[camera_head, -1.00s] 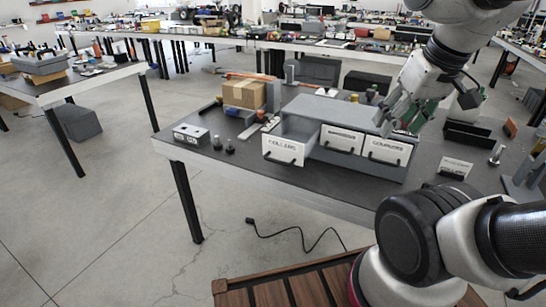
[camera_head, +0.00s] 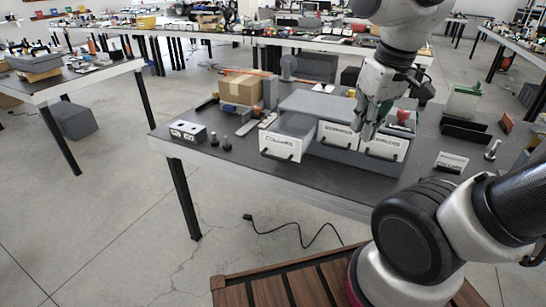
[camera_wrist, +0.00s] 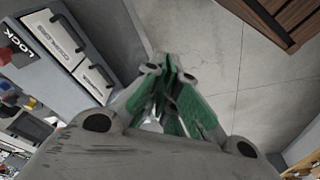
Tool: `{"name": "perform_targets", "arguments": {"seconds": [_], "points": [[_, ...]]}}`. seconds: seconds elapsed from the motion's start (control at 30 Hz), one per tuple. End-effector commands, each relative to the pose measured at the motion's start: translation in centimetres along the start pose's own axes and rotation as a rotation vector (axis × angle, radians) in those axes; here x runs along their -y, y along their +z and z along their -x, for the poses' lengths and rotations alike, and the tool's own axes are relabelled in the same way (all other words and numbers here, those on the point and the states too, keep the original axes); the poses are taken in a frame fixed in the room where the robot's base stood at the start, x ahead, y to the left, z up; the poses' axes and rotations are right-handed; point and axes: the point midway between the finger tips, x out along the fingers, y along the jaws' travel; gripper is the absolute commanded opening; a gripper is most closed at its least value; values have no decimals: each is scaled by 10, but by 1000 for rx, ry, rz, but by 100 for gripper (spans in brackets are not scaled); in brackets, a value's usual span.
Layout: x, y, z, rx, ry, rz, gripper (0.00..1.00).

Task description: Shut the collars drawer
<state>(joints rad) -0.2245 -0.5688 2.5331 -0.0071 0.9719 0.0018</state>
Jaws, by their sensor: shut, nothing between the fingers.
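A grey drawer cabinet (camera_head: 318,105) stands on the dark table, with three white-fronted drawers side by side. The collars drawer (camera_head: 280,146) is the leftmost one and is pulled out towards the front edge of the table. The middle drawer (camera_head: 339,134) and the right drawer (camera_head: 384,146) sit further back, looking closed. My gripper (camera_head: 366,133) is shut and empty, pointing down in front of the right part of the cabinet, apart from the collars drawer. In the wrist view its green fingertips (camera_wrist: 172,75) are together, with two drawer fronts (camera_wrist: 58,38) to the left.
A cardboard box (camera_head: 241,88) stands behind the cabinet's left side. A grey block with sockets (camera_head: 188,132) and small dark posts stand left of the collars drawer. A labelled card (camera_head: 452,161) and black bin (camera_head: 466,131) are at right.

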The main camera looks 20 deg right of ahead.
Motion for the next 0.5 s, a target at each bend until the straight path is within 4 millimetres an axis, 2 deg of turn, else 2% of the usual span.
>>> {"name": "perform_targets", "arguments": {"seconds": [0.03,0.17,0.37,0.4,0.5], "points": [[15,-13,-13,61,-3,84,0],[52,-48,-46,170,14,413,0],[116,-97,-98,270,27,1096,0],[128,-106,-109,283,25,1251,0],[148,-128,-125,288,21,1578,0]]}}
